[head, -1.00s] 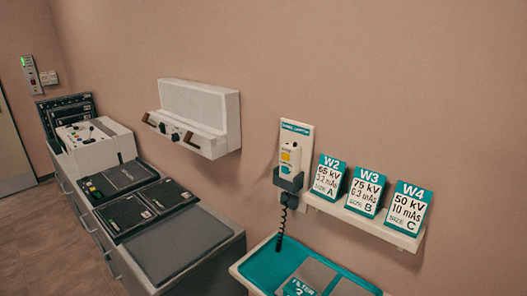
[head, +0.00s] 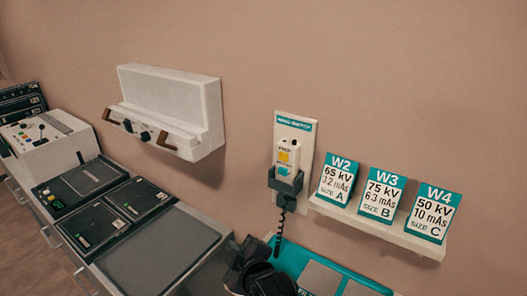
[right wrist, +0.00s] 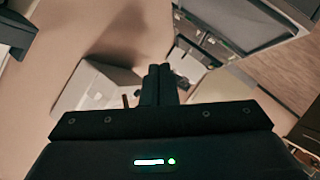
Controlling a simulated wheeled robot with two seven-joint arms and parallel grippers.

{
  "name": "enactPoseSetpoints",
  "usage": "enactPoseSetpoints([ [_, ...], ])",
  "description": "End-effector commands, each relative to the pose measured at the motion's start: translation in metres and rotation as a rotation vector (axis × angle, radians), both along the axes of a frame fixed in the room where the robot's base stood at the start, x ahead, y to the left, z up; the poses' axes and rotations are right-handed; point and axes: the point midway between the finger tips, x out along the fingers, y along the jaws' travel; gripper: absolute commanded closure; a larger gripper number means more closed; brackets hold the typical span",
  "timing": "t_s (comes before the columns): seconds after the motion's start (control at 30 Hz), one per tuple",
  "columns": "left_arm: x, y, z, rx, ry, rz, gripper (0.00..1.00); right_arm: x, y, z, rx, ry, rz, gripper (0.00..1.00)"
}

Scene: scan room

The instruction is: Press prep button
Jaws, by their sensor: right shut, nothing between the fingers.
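The hand control (head: 288,163) hangs upright in a dark holder on a white wall plate with a teal header. It has a yellow button (head: 284,157) under small text that looks like "PREP", and a teal button (head: 283,170) below it. My right gripper (head: 249,250) is dark and sits below and left of the hand control, apart from it, by the lower end of the coiled cord. In the right wrist view its fingers (right wrist: 159,80) are closed together with nothing between them. My left gripper is not in view.
A shelf (head: 380,229) with cards W2, W3 and W4 is right of the hand control. A white wall-mounted box (head: 175,110) is to the left. A counter (head: 165,250) holds black panels and a control console (head: 45,140). A teal tray (head: 292,258) lies below.

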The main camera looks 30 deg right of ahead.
Motion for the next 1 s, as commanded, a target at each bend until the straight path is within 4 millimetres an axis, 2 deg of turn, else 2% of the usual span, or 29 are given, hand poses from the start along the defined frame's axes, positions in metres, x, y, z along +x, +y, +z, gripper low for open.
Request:
enactPoseSetpoints([
  [0.1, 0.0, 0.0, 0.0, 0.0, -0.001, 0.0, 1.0, 0.02, -0.013, 0.024, -0.179, -0.156, -0.025, 1.0],
  [0.23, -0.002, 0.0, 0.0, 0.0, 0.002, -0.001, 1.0, 0.034, -0.031, 0.059, -0.432, -0.321, -0.098, 1.0],
  [0.37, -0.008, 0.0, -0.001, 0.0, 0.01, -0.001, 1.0, 0.036, -0.048, 0.094, -0.714, -0.447, -0.221, 1.0],
  [0.5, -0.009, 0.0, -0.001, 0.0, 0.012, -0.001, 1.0, 0.028, -0.059, 0.122, -0.967, -0.516, -0.361, 1.0],
  [0.7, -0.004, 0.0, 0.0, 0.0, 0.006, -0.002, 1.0, 0.018, -0.064, 0.143, -1.164, -0.539, -0.485, 1.0],
  [1.0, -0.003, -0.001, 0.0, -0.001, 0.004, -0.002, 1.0, 0.015, -0.064, 0.145, -1.196, -0.54, -0.507, 1.0],
])
